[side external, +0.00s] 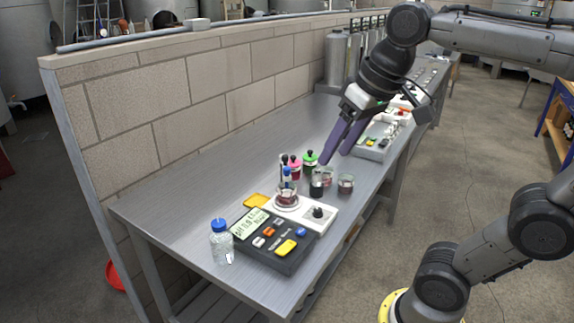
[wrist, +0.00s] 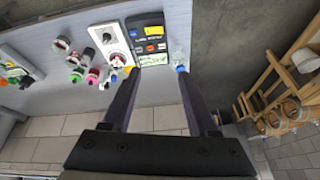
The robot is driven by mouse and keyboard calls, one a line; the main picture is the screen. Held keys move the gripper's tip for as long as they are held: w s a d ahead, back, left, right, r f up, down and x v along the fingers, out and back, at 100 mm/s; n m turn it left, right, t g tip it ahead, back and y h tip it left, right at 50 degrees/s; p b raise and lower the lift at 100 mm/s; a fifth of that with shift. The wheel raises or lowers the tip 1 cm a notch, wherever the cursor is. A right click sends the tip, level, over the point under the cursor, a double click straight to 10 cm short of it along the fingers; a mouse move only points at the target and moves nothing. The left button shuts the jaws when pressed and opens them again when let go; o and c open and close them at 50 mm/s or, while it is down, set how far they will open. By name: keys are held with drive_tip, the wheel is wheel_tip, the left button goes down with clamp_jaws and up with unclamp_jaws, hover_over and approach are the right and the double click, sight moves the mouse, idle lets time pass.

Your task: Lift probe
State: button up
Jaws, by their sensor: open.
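The beaker stands on a white stirrer (side external: 331,214) with a black knob, which also shows in the wrist view (wrist: 127,58). A dark meter (side external: 279,262) with a lit display and coloured buttons lies beside the stirrer; it shows in the wrist view (wrist: 157,20). My gripper (side external: 335,157) is open and empty, above the bench, to the right of and beyond the probe. Its spread fingers also show in the wrist view (wrist: 158,72).
A clear blue-capped bottle (side external: 221,246) stands left of the meter. Pink-topped (side external: 296,170) and green-topped (side external: 310,168) bottles crowd behind the probe, with glasses of dark (side external: 317,188) and red (side external: 345,185) liquid close by. A block wall (side external: 170,92) runs along the bench (side external: 180,200).

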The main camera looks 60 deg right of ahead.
drive_tip(key=w+d+r+m+g, duration=0.15)
drive_tip(key=w+d+r, duration=0.25)
drive_tip(key=w, duration=0.5)
drive_tip(key=m+g, duration=0.3)
drive_tip(key=m, duration=0.2)
hover_over(287, 168)
wheel_tip(287, 168, down, 12)
wheel_tip(287, 168, down, 13)
drive_tip(key=shift+c, duration=0.2)
clamp_jaws()
